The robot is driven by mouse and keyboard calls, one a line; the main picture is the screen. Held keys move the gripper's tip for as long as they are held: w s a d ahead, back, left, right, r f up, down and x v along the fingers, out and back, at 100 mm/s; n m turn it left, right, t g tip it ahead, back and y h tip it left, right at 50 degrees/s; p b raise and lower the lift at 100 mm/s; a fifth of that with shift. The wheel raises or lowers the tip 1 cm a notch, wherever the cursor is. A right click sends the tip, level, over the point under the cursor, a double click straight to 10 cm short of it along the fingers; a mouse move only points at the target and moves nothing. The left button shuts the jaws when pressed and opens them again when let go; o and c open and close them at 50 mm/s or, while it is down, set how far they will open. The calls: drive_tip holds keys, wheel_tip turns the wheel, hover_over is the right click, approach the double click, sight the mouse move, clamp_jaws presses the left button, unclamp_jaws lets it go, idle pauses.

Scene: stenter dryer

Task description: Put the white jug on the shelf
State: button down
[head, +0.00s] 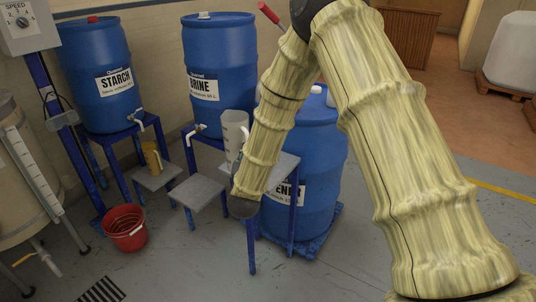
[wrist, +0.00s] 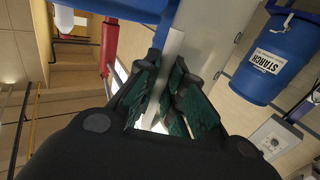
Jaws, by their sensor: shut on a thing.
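The white jug (head: 235,128) stands roughly upright at the left of my forearm in the head view, beside the right drum's shelf (head: 286,166). My arm hides part of both, and I cannot tell whether the jug touches the shelf. In the wrist view, the pale jug body (wrist: 220,28) shows beyond the fingers. My gripper (wrist: 164,88) is shut on the jug's upright pale handle, between green finger pads. In the head view the fingers are hidden behind my arm. Two more grey shelves, the left one (head: 157,178) and the middle one (head: 197,192), stand under the drums.
A yellow jug (head: 152,157) stands on the left shelf. Blue drums marked STARCH (head: 96,62) and BRINE (head: 222,60) stand on blue frames behind the shelves. A third drum (head: 322,160) is behind my arm. A red bucket (head: 126,228) stands on the floor. The middle shelf is bare.

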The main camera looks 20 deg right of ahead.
drive_tip(key=w+d+f, duration=0.2)
drive_tip(key=w+d, duration=0.1)
drive_tip(key=d, duration=0.2)
drive_tip(key=w+d+f+p, duration=0.1)
drive_tip(key=w+d+f, duration=0.1)
drive_tip(key=w+d, duration=0.2)
drive_tip(key=shift+d+f, duration=0.35)
drive_tip(key=shift+d, duration=0.35)
drive_tip(key=shift+f, duration=0.15)
drive_tip(key=c, duration=1.5)
unclamp_jaws()
